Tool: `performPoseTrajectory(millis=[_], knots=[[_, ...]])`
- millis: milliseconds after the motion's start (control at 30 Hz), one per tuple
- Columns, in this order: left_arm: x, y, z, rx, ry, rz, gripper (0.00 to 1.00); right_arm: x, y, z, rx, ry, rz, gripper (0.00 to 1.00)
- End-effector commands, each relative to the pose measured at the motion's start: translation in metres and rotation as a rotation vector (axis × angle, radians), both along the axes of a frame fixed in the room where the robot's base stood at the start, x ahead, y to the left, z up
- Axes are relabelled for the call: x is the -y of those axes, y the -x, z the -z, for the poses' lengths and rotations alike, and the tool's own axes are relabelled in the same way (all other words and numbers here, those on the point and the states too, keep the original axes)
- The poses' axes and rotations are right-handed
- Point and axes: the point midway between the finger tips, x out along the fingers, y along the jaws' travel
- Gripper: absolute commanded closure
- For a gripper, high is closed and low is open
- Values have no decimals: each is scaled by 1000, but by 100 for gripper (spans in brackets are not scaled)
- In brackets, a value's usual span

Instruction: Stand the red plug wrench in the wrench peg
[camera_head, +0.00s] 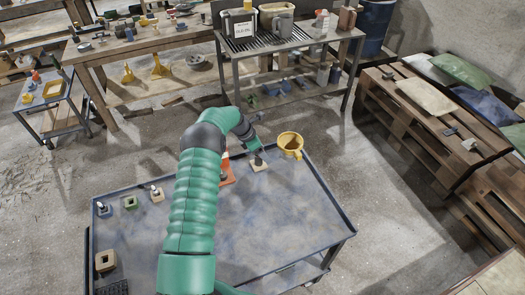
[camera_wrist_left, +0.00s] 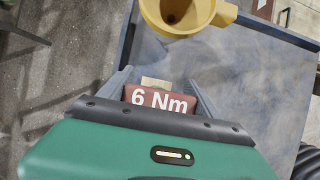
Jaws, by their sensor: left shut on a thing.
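My left gripper (camera_head: 255,148) is over the far edge of the blue-grey cart, at the end of my green arm. In the left wrist view its two grey fingers (camera_wrist_left: 158,86) are shut on a red-brown piece marked "6 Nm" (camera_wrist_left: 158,100), which looks like the red plug wrench. A pale block (camera_head: 259,166) sits on the cart just below the gripper; a pale patch of it shows beyond the red piece in the wrist view (camera_wrist_left: 156,83). I cannot tell whether it is the wrench peg, or whether the wrench touches it. My right gripper is not in view.
A yellow funnel-like cup (camera_head: 291,144) stands close right of the gripper. An orange cone (camera_head: 226,168) is close left, partly behind my arm. Small blocks with pegs (camera_head: 130,202) line the cart's left side. The cart's right half (camera_head: 290,210) is clear.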

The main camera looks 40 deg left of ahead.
Motion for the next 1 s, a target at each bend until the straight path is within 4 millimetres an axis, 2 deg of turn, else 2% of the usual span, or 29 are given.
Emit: performPoseTrajectory(millis=[33,200,233,567,733,1000], knots=[[0,0,1,1,0,0,26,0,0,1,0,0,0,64],[0,0,0,1,0,0,4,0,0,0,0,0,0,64],[0,0,0,0,-1,0,2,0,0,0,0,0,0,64],[-1,1,-2,0,0,0,2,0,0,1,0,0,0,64],[-8,12,-28,2,-2,0,2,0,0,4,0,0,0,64],[-25,44,-99,2,-4,-2,2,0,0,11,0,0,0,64]])
